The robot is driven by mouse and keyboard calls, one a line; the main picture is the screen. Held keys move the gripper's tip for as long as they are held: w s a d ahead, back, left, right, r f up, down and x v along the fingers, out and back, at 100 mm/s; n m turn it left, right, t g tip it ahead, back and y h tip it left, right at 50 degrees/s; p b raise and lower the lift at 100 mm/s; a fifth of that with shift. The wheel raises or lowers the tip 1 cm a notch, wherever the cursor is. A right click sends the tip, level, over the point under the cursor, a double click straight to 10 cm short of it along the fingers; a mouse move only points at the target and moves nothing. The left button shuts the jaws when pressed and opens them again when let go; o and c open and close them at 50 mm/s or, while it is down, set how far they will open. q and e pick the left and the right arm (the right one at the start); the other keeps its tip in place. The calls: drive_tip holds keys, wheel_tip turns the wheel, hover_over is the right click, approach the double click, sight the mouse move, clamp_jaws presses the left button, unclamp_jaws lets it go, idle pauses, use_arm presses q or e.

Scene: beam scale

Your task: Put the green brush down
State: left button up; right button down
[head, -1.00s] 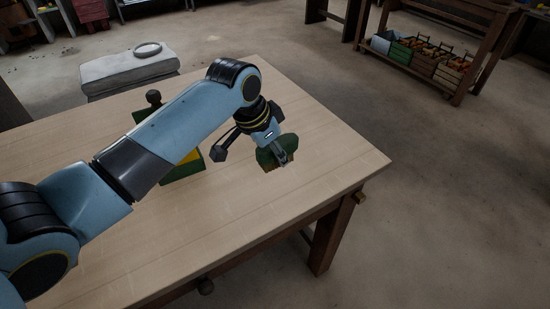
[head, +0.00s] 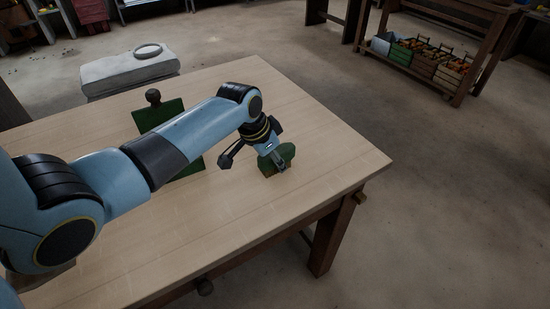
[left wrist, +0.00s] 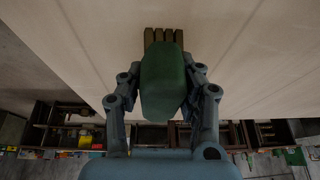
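The green brush (head: 287,152) is at my left gripper (head: 279,160), over the right part of the wooden table (head: 330,150). In the left wrist view the brush's green back (left wrist: 163,80) lies between the two fingers of my left gripper (left wrist: 165,72), which close on its sides. Its brown bristles (left wrist: 163,36) point toward the tabletop. The bristles are at or very near the surface; I cannot tell if they touch. My right gripper is not in view.
A green board (head: 158,114) with a dark knob (head: 153,97) stands on the table behind my left arm, partly hidden by it. The tabletop right of and in front of the brush is clear. The table's right edge (head: 388,162) is not far off.

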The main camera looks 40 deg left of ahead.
use_arm(q)
drive_tip(key=o, duration=0.4)
drive_tip(key=p+v, duration=0.1)
drive_tip(key=v, duration=1)
drive_tip(key=shift+r+p, duration=0.15)
drive_tip(key=shift+p, duration=0.25)
drive_tip(key=shift+s+r, duration=0.25)
drive_tip(key=shift+r, duration=0.2)
